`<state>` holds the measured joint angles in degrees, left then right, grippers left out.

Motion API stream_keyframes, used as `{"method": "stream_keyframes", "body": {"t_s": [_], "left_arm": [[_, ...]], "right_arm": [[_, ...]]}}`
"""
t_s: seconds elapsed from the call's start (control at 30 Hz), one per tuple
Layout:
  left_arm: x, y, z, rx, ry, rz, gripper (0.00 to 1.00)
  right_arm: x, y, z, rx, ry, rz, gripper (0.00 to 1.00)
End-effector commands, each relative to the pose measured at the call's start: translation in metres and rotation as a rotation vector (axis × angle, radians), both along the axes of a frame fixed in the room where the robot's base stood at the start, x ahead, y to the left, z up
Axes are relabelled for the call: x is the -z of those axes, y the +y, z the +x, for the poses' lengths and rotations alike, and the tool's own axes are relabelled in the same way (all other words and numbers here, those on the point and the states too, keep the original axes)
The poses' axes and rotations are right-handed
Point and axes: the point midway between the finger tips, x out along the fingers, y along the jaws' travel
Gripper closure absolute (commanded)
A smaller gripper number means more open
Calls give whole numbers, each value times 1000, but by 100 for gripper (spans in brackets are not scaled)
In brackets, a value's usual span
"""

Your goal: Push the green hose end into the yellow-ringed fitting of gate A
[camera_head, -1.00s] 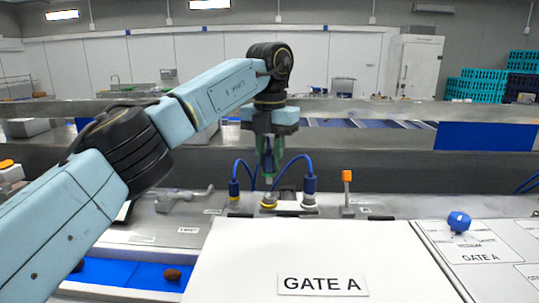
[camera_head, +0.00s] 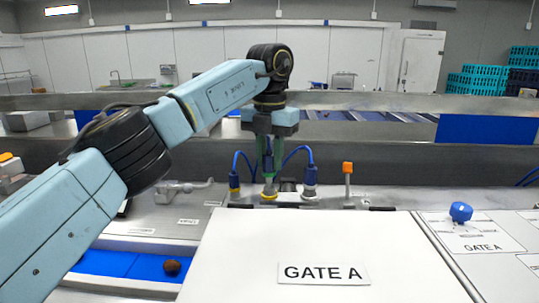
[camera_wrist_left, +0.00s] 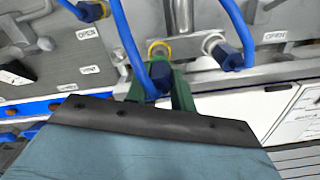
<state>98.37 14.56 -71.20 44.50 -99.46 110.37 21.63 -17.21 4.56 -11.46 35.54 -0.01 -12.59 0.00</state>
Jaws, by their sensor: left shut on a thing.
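My left gripper (camera_head: 268,172) points down above the yellow-ringed fitting (camera_head: 268,196), behind the white GATE A panel (camera_head: 330,235). Its jaws are shut on a hose end (camera_wrist_left: 158,80). Blue shows between two green sides in the left wrist view, where I cannot clearly separate the green hose end from the fingers. The yellow-ringed fitting also shows in the left wrist view (camera_wrist_left: 158,46), just beyond the held end. The end looks near the fitting; whether they touch I cannot tell. My right gripper is out of view.
Blue hose connectors stand on either side of the fitting, left (camera_head: 234,182) and right (camera_head: 310,182), with hoses looping close to my gripper. An orange-topped lever (camera_head: 347,168) stands to the right. A brown date (camera_head: 172,267) lies on the blue belt (camera_head: 125,264).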

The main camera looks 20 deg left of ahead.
Motion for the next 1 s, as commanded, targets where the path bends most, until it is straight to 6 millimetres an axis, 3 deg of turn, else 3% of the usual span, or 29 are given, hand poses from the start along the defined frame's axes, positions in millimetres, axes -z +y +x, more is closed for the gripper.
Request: {"method": "stream_keyframes", "body": {"t_s": [1.0], "left_arm": [[2,0,0,0,0,0,100]], "right_arm": [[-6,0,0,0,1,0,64]]}}
